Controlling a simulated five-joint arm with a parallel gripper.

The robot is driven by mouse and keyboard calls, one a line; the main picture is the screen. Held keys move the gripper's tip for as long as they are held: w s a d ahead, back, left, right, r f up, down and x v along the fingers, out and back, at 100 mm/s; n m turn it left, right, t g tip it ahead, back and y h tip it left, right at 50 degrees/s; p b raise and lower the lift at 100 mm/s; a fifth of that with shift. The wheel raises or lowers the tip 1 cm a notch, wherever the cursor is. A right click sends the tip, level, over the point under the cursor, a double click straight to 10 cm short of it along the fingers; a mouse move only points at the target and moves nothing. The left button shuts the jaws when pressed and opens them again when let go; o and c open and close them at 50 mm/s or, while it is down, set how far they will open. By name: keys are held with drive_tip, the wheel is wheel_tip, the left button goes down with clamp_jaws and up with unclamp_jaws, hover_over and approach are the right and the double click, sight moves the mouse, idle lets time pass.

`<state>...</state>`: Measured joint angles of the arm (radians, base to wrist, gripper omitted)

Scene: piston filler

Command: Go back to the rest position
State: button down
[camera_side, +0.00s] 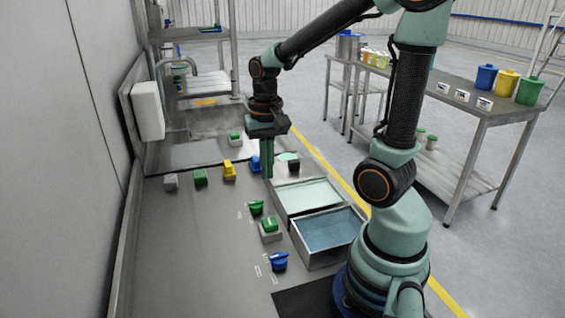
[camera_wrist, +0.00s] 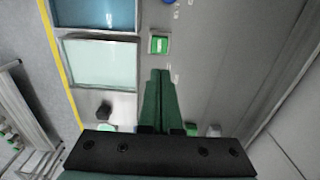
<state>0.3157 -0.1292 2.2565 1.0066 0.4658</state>
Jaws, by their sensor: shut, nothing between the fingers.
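My gripper (camera_side: 267,164) hangs pointing down above the steel worktop (camera_side: 190,255), behind the open trays. Its green fingers are together with nothing between them. In the wrist view the gripper (camera_wrist: 160,72) reaches up the middle of the picture, fingers closed, beside the pale tray. How high the fingertips are above the worktop is hard to tell.
A pale tray (camera_side: 307,196) and a blue-filled tray (camera_side: 328,229) sit close by. Green (camera_side: 270,225), blue (camera_side: 279,262) and yellow (camera_side: 229,170) parts stand on the worktop. A black piece (camera_side: 294,166) is right of the fingers. The front left worktop is clear.

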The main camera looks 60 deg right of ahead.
drive_tip(key=a+r+n+t, duration=0.5)
drive_tip(key=a+r+n, duration=0.3)
drive_tip(key=a+n, duration=0.1)
drive_tip(key=shift+a+t, duration=0.2)
drive_tip(key=shift+t, duration=0.1)
